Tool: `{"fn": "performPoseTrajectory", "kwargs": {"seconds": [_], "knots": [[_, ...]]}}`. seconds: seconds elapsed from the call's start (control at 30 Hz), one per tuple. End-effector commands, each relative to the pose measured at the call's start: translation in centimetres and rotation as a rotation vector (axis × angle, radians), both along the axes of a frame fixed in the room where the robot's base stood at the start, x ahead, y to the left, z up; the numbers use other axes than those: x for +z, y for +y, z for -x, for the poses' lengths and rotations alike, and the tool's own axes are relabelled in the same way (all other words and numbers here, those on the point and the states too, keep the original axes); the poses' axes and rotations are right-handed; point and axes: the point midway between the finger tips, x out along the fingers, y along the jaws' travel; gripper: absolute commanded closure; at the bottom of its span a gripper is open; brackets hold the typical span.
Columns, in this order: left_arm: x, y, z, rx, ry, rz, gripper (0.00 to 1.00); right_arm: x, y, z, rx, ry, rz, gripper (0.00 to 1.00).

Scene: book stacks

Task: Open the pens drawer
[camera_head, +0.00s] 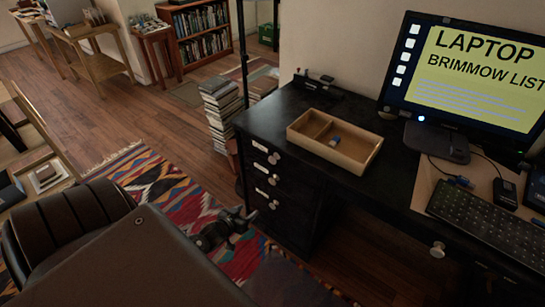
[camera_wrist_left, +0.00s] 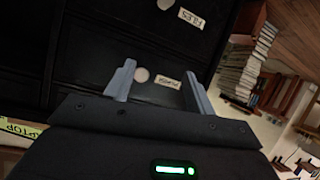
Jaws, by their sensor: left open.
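A black desk pedestal has a stack of drawer fronts, each with a round pale knob and a white label. The upper drawer (camera_head: 259,154), middle drawer (camera_head: 259,176) and lower drawer (camera_head: 260,200) all look shut. I cannot read their labels in the head view, so I cannot tell which is the pens drawer. My left gripper (camera_head: 238,222) is open in front of the pedestal, low and to its left. In the left wrist view a knob (camera_wrist_left: 141,75) appears between its fingers, apart from them; its label (camera_wrist_left: 170,82) is unclear. Another label (camera_wrist_left: 190,17) reads FILES.
A wooden tray (camera_head: 365,160) with a small blue item stands on the desktop, left of a monitor (camera_head: 465,75) and keyboard (camera_head: 490,225). Stacked books (camera_head: 221,115) stand on the floor behind the pedestal. A patterned rug (camera_head: 180,190) lies left of the desk.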

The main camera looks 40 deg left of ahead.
Motion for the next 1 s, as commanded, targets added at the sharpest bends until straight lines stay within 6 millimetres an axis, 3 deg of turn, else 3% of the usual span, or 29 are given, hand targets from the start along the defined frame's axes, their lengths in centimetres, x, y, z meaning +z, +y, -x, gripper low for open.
{"fn": "performPoseTrajectory", "kwargs": {"seconds": [0.03, 0.1, 0.2, 0.33, 0.63, 1.0], "knots": [[1.6, 0.6, -2.2, -0.008, -0.109, 0.021, 0.45, -2.1, 0.1, -0.9, -0.002, -0.01, 0.0, 0.71], [5.8, 1.0, -4.2, -0.02, -0.234, 0.056, 0.45, -2.2, 0.1, -2.0, -0.003, -0.018, 0.001, 0.71], [10.3, 0.9, -5.6, -0.043, -0.359, 0.096, 0.45, -2.1, 0.2, -2.9, -0.005, -0.024, 0.001, 0.71], [13.5, 0.6, -6.2, -0.064, -0.436, 0.125, 0.45, -1.7, 0.1, -3.5, -0.007, -0.028, 0.002, 0.71], [14.4, 0.6, -7.5, -0.069, -0.451, 0.131, 0.45, -1.2, 0.1, -3.7, -0.007, -0.03, 0.002, 0.71], [14.3, 0.7, -14.2, -0.067, -0.45, 0.13, 0.45, -0.5, 0.5, -4.4, -0.01, -0.035, -0.003, 0.71]]}}
